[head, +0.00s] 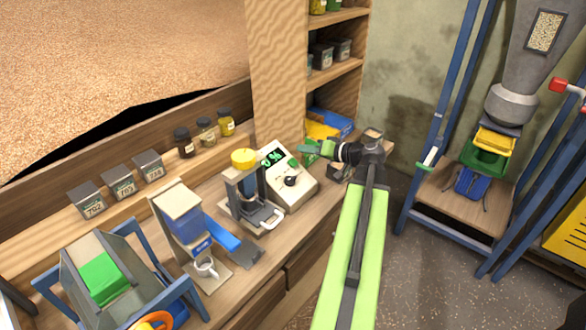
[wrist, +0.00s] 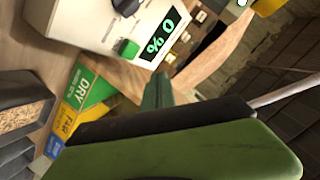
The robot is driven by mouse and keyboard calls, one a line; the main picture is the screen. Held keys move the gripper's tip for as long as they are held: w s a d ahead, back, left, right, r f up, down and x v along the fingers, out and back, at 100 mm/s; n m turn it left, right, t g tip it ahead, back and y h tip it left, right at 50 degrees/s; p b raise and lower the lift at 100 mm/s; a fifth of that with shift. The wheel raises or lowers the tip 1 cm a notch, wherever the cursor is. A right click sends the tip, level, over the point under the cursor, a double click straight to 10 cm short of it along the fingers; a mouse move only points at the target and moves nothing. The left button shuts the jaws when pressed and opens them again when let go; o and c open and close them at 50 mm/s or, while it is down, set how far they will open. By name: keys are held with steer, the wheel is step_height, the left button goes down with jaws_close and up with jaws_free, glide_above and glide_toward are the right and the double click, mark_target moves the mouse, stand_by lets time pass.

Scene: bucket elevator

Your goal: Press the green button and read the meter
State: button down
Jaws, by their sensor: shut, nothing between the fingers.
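The meter (head: 280,192) is a cream box on the bench with a dark display (head: 272,158) lit in green. In the wrist view the display (wrist: 163,34) reads "0 %". The green button (head: 293,162) sits on the meter's face beside the display; it also shows in the wrist view (wrist: 126,48). A black knob (head: 291,180) is below it. My gripper (head: 308,149) is shut and empty, just to the right of the meter in the head view. In the wrist view the fingertips (wrist: 158,80) look apart from the button.
A device with a yellow top (head: 244,160) stands left of the meter. Jars (head: 205,132) line the ledge behind. Shelves (head: 335,75) rise behind my gripper. A blue-framed elevator (head: 465,190) stands at right.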

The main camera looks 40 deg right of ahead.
mark_target(290, 159)
steer(key=f+b, duration=0.1)
steer(key=w+f+b, duration=0.1)
steer(key=f+b, duration=0.1)
steer(key=f, duration=0.1)
steer(key=shift+w, duration=0.35)
steer(key=shift+w+a+f, duration=0.1)
steer(key=shift+w+f, duration=0.05)
steer(key=shift+w, duration=0.05)
steer(key=shift+f, duration=0.15)
stand_by(1.3)
steer(key=shift+w+f+b, duration=0.2)
steer(key=shift+b, duration=0.3)
steer(key=shift+w+f+b, duration=0.25)
steer(key=shift+f+b, duration=0.2)
steer(key=shift+f, duration=0.05)
stand_by(0.4)
steer(key=shift+r, duration=0.15)
steer(key=shift+s+r+p, duration=0.4)
steer(key=shift+r+p, duration=0.35)
steer(key=shift+p, duration=0.1)
